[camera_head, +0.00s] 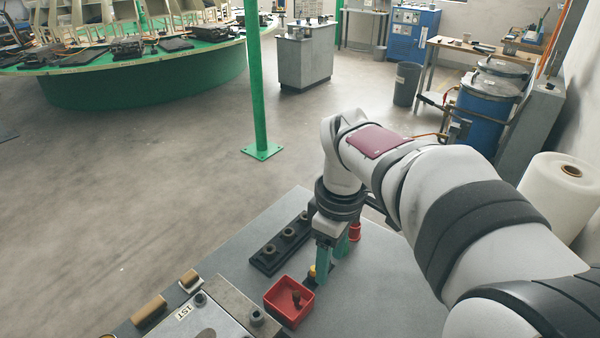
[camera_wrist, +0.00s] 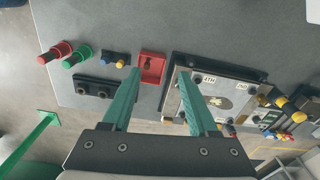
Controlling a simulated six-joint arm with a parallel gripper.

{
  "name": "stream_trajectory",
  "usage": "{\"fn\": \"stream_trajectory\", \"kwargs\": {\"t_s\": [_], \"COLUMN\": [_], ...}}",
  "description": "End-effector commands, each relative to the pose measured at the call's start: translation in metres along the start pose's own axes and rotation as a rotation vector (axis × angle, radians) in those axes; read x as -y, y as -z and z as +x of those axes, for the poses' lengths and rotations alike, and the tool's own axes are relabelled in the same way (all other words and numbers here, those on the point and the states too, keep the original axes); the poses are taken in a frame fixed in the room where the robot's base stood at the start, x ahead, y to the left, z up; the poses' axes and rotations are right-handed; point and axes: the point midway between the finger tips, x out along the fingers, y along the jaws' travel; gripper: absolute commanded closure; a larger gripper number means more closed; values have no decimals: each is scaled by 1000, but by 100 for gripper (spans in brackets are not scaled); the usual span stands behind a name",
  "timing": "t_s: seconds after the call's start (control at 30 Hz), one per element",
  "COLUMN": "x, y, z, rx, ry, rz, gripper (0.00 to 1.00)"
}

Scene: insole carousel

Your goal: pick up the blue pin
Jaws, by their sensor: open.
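In the head view my gripper (camera_head: 331,262) points down over the grey table, behind the red tray (camera_head: 289,318). The blue pin cannot be made out there; a yellow tip (camera_head: 312,271) shows beside the fingers.
The red tray holds a small dark brown piece (camera_wrist: 148,64). Red (camera_wrist: 54,53) and green (camera_wrist: 77,57) cylinders stand farther left. A dark block with sockets (camera_wrist: 93,87) lies nearby. A fixture plate (camera_wrist: 215,98) stands right.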

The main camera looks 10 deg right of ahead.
Motion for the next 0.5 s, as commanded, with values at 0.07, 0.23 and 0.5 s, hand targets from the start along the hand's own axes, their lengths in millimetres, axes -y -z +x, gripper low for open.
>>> {"fn": "stream_trajectory", "kwargs": {"t_s": [0.07,0.23,0.5], "x": [-54,-128,-151], "y": [33,76,84], "z": [16,53,101], "rx": [33,103,132], "ry": [-24,-53,-49], "rz": [-399,-1051,-1268], "gripper": [40,40,40]}}
